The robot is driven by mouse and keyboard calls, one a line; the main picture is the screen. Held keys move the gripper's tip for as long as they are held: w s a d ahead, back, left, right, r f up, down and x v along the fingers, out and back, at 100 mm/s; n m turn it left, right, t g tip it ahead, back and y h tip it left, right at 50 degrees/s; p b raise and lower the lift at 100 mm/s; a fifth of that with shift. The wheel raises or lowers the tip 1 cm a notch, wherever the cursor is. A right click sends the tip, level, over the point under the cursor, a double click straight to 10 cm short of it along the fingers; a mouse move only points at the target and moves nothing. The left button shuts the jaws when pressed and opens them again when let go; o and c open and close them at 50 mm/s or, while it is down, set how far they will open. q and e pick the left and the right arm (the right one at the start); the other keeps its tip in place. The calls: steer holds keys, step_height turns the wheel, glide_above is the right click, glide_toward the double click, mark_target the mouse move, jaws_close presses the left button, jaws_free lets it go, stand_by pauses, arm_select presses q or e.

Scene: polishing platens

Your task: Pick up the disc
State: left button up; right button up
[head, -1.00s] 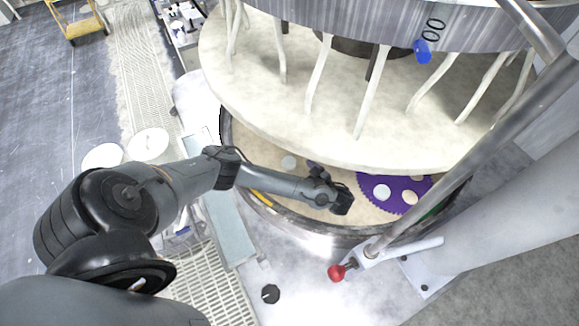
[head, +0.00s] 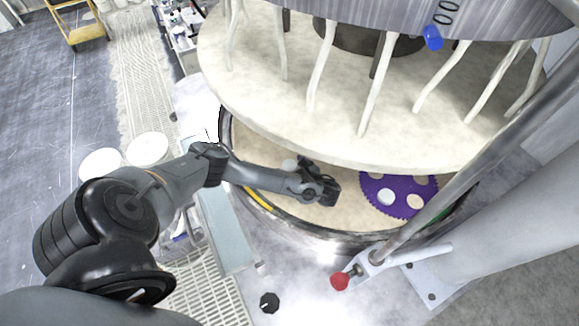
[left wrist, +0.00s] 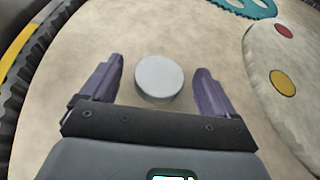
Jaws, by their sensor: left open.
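The disc (left wrist: 160,77) is a pale grey round piece lying flat on the beige platen (left wrist: 75,50) in the left wrist view. My left gripper (left wrist: 159,68) is open, with one purple finger on each side of the disc and a gap on both sides. The fingers reach over the platen; their exact height above it is hard to tell. In the head view the disc (head: 289,165) shows partly beside my left gripper (head: 303,163), whose fingers are small and dark there. My right gripper is not in view.
A purple toothed carrier (head: 408,205) with round holes and a white disc (head: 386,197) lies right of my gripper. The large upper platen (head: 270,125) overhangs close above. A toothed rim (left wrist: 28,75) borders the lower platen. A red-knobbed lever (head: 340,281) stands in front.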

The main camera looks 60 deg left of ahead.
arm_select(q)
steer(key=shift+c, duration=0.3)
steer(key=c, duration=1.1)
steer(key=shift+c, duration=0.2)
steer(key=shift+r, duration=0.1)
